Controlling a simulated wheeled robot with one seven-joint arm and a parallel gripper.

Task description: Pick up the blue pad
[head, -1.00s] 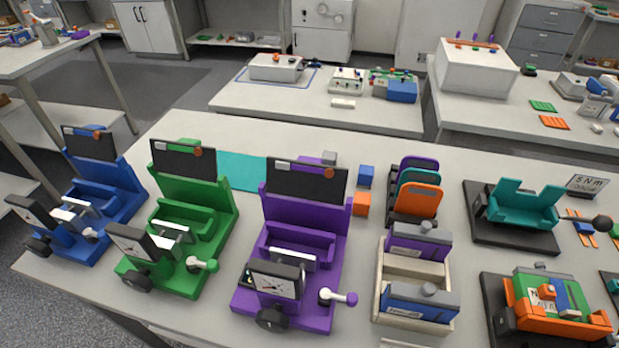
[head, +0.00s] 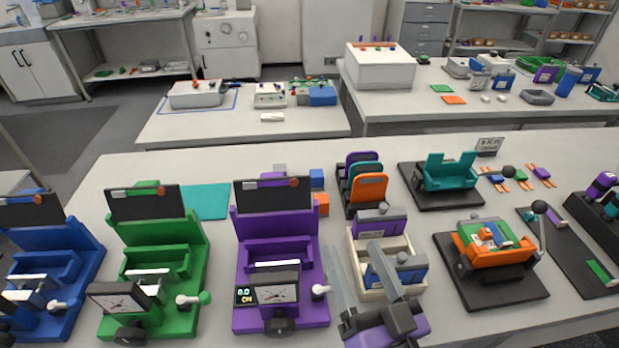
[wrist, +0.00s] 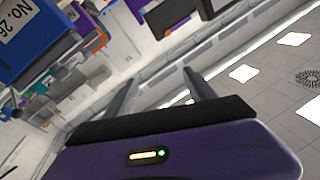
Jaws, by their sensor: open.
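No blue piece can be told for certain as the pad. A small blue piece (head: 503,242) lies among green and white parts in the orange fixture (head: 462,246) at the right. A blue block (head: 408,272) with a grey top sits in the front of the cream tray (head: 353,237), partly hidden by my gripper. A blue block with a "No. 26" label (wrist: 30,30) shows large at the upper left in the wrist view. My gripper (head: 354,249) is open, with nothing between its fingers, above the table's front beside the tray; it also shows in the wrist view (wrist: 160,77).
A purple machine (head: 303,312), a green machine (head: 190,235) and a blue machine (head: 85,262) stand to the left. A rack of purple, teal and orange pieces (head: 369,187) is behind the tray. A teal fixture (head: 447,176) and a blue cube (head: 317,178) stand farther back.

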